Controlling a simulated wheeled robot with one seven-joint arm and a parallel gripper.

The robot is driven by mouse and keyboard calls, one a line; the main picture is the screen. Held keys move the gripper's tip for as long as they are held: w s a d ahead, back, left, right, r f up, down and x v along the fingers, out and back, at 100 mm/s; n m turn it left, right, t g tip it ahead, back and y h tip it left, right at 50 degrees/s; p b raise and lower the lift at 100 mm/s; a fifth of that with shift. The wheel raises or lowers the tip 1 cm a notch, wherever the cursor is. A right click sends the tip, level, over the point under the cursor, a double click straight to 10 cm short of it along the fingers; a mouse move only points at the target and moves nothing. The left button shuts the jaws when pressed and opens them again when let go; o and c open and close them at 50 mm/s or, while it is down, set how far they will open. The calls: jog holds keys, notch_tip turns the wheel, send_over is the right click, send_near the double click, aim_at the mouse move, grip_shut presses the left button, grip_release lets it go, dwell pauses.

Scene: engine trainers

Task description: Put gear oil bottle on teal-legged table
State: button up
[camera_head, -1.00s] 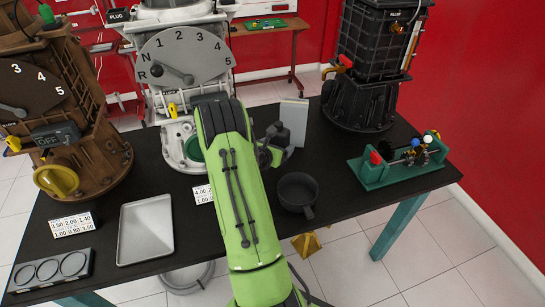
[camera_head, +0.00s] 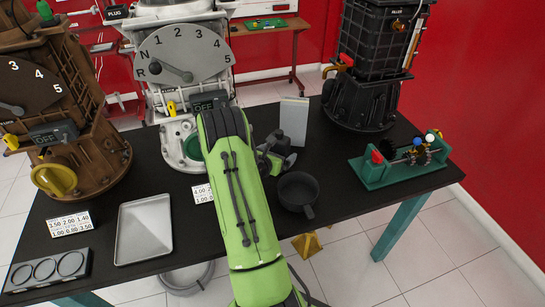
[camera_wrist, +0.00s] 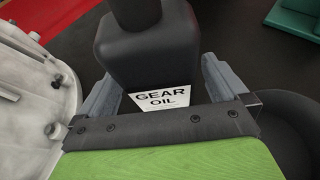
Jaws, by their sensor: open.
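The gear oil bottle (camera_head: 279,143) is dark, with a narrow neck, and stands on the black top of the teal-legged table (camera_head: 351,205). In the wrist view the bottle (camera_wrist: 150,45) is upright, with a white GEAR OIL label facing me. My gripper (camera_head: 268,160) is low over the table on the near side of the bottle. In the wrist view my gripper (camera_wrist: 158,75) is open, its grey fingertips on either side of the bottle's near face. The bottle's base is partly hidden.
A black pan (camera_head: 298,191) sits close right of my gripper. A white gearbox (camera_head: 181,100) stands close left, and a black gearbox (camera_head: 367,75) at the back. A green-based rig (camera_head: 400,165) is at right. A metal tray (camera_head: 144,230) lies at left. A grey panel (camera_head: 294,118) stands behind the bottle.

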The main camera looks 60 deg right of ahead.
jog(key=w+a+r+m+t+y, duration=0.1)
jog(key=a+r+m+y, duration=0.1)
jog(key=a+r+m, duration=0.5)
jog(key=w+a+r+m+t+y, duration=0.1)
jog(key=a+r+m+y, duration=0.1)
jog(key=a, duration=0.8)
jog(key=w+a+r+m+y, duration=0.1)
jog(key=a+r+m+y, duration=0.1)
jog(key=a+r+m, duration=0.5)
jog(key=s+a+r+t+y, duration=0.1)
jog(key=s+a+y, duration=0.1)
jog(key=a, duration=0.5)
jog(key=s+a+r+m+t+y, duration=0.1)
jog(key=s+a+r+y, duration=0.1)
jog(key=a, duration=0.6)
jog(key=s+a+r+m+t+y, duration=0.1)
jog(key=s+a+r+y, duration=0.1)
jog(key=s+a, duration=0.3)
jog(key=a+y, duration=0.1)
jog(key=a, duration=0.2)
jog(key=shift+r+t+p, duration=0.2)
jog(key=shift+t+p, duration=0.1)
